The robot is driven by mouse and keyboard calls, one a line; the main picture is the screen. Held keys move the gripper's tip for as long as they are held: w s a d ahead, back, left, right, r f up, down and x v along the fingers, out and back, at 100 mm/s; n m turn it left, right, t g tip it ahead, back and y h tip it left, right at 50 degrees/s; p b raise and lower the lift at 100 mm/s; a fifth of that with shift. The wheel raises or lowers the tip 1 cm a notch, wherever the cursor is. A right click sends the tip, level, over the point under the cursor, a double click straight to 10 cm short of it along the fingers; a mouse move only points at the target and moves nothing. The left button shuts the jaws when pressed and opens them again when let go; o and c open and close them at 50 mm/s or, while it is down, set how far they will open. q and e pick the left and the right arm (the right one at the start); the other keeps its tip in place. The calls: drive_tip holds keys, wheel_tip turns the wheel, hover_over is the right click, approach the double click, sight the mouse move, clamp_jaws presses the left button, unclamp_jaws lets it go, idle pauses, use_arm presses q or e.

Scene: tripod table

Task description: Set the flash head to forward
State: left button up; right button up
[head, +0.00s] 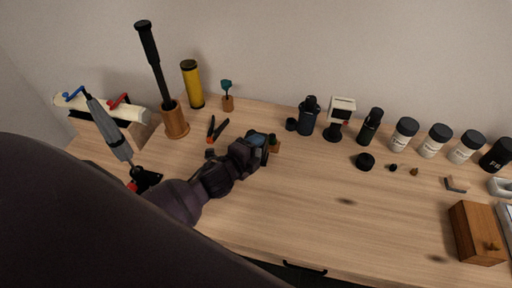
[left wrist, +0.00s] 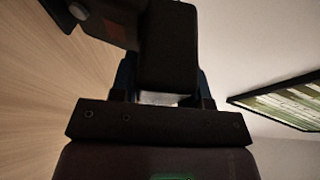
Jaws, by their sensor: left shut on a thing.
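My left gripper (head: 262,143) reaches in over the middle of the table in the head view. In the left wrist view its bluish fingers (left wrist: 163,80) stand on either side of a dark, boxy part (left wrist: 168,45), closed on it. This part appears to be the flash head; a pale strip shows at its near end. A second dark block with a reddish patch (left wrist: 120,12) adjoins it at upper left. The gripper hides most of the flash in the head view, so its tilt cannot be told. My right gripper is not in view.
Dark bottles (head: 307,117), a white-topped device (head: 341,108) and white jars (head: 404,134) line the back. The table's front middle (head: 300,215) is clear.

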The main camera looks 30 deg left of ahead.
use_arm(q)
drive_tip(key=o, duration=0.8)
drive_tip(key=shift+f, duration=0.15)
drive_tip(key=shift+o, duration=0.6)
drive_tip(key=shift+s, duration=0.5)
drive_tip(key=v, duration=0.9)
drive_tip(key=shift+s+r, duration=0.25)
drive_tip(key=shift+s, duration=0.1)
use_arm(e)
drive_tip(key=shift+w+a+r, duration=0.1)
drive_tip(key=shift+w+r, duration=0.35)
use_arm(q)
drive_tip(key=shift+a, duration=0.15)
